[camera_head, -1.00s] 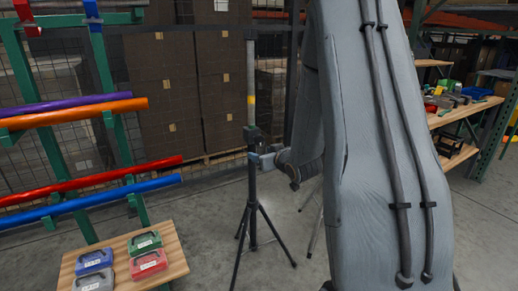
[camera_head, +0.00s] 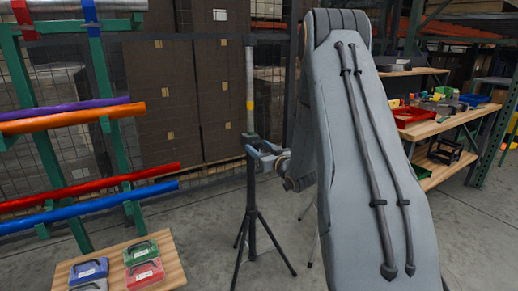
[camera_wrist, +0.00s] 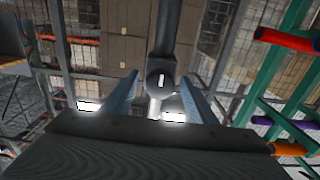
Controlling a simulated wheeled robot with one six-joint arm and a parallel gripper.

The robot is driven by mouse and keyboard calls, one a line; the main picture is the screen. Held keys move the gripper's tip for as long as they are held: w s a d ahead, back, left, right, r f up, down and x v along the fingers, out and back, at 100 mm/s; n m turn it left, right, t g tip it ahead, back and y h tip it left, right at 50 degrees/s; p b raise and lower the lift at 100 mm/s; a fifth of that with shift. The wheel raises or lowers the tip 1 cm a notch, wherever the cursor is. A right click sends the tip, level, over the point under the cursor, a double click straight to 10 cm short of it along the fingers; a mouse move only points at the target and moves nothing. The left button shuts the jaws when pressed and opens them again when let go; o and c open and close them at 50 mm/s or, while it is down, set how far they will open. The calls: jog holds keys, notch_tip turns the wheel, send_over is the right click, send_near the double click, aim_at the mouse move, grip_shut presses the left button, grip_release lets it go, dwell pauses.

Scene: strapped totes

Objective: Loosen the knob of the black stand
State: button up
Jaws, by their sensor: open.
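The black stand (camera_head: 251,190) stands upright on spread tripod legs, left of my arm in the head view. A lighter pole with a yellow band rises from its collar. In the wrist view its round dark knob (camera_wrist: 161,77), with a pale upright mark, faces the camera. My gripper (camera_wrist: 162,79) is open, with one blue-grey finger on each side of the knob and visible gaps. In the head view my gripper (camera_head: 258,150) is at the stand's collar. The knob cannot be made out there.
A green rack with coloured tubes (camera_head: 90,190) stands at the left. A wooden board (camera_head: 171,262) holds several small cases in front of it. A workbench (camera_head: 440,126) with trays and tools is at the right. Bare floor surrounds the stand's legs.

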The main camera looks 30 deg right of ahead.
jog(key=shift+w, duration=0.15)
jog(key=c, duration=1.1)
jog(key=shift+o, duration=0.2)
